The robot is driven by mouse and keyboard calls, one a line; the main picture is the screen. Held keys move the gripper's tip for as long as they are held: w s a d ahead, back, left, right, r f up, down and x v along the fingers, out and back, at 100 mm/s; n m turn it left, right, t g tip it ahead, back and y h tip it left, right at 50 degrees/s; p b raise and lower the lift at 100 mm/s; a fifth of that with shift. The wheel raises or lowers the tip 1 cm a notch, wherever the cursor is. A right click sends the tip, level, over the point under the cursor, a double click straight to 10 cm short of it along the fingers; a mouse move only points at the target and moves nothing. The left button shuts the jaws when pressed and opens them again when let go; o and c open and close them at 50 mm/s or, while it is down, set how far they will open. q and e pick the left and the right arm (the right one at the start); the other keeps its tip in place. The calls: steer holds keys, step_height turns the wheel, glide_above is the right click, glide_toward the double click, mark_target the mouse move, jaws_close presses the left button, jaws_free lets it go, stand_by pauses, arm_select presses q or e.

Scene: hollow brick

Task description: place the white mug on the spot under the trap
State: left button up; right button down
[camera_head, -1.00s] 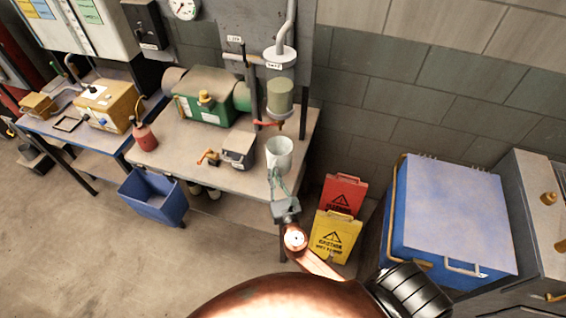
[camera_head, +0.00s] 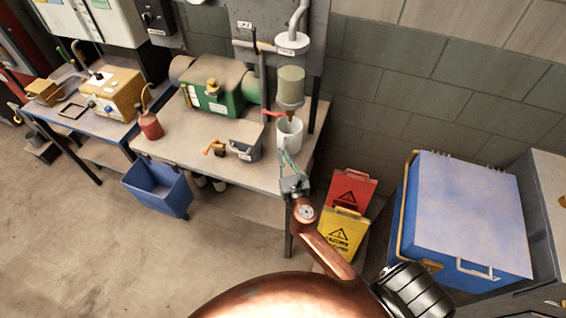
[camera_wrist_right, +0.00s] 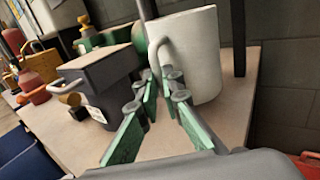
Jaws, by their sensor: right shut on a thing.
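The white mug (camera_head: 289,136) is upright at the right end of the workbench (camera_head: 190,140), just below the olive trap cylinder (camera_head: 291,84) on the wall pipe. My right gripper (camera_head: 289,167) is at the mug's near side. In the right wrist view the mug (camera_wrist_right: 203,60) shows large, and my right gripper's green-padded fingers (camera_wrist_right: 165,80) are shut on its handle. I cannot tell whether the mug's base touches the bench top. The spot under the trap is hidden. My left gripper is not in view.
A grey lidded box (camera_head: 245,140) and an orange-handled valve (camera_head: 215,148) stand left of the mug. A green machine (camera_head: 213,98) is behind them. A red-handled valve (camera_head: 272,113) is beside the trap. Red and yellow caution signs (camera_head: 345,232) and a blue chest (camera_head: 468,215) stand at right.

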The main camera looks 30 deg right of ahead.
steer(key=shift+f+b, duration=1.3)
steer(key=shift+f, duration=1)
steer(key=shift+r, duration=0.15)
steer(key=c, duration=2.5)
jaws_free()
steer(key=shift+f, duration=0.2)
steer(key=o, duration=0.4)
steer(key=shift+r, duration=0.1)
steer(key=shift+r, duration=0.15)
steer(key=v, duration=1.2)
